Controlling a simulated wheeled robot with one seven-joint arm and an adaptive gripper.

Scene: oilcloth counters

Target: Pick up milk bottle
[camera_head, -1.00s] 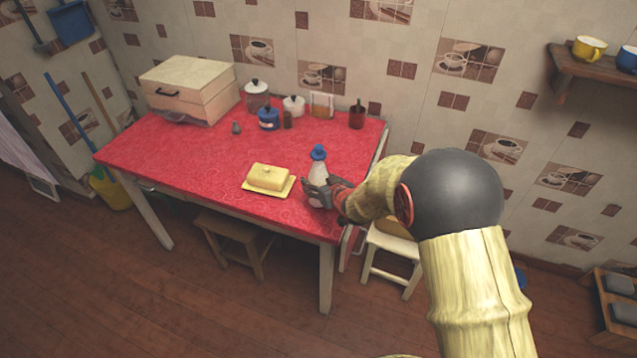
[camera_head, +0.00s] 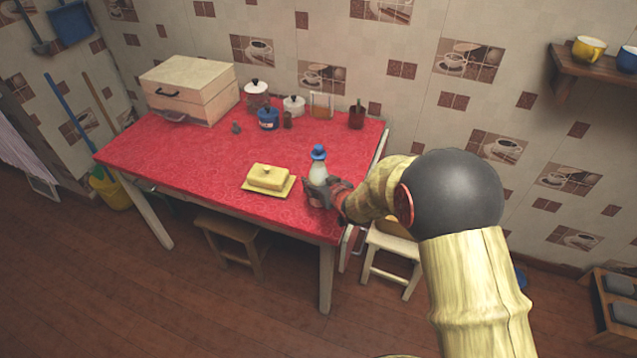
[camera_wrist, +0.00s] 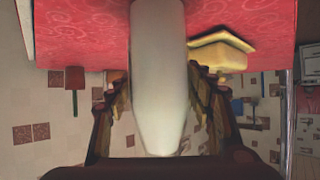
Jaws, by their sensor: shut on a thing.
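The milk bottle (camera_head: 318,172) is white with a blue cap and stands upright at the right end of the red-covered table. My gripper (camera_head: 322,193) is shut around the bottle's body, and its fingers hide the lower part of it. In the wrist view the bottle (camera_wrist: 158,70) fills the middle, with gripper fingers on both sides. The picture does not clearly show whether the bottle's base touches the table.
A yellow butter dish (camera_head: 268,178) lies just left of the bottle. The red table's (camera_head: 200,160) front left is clear. A white stool (camera_head: 392,262) stands below my arm.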

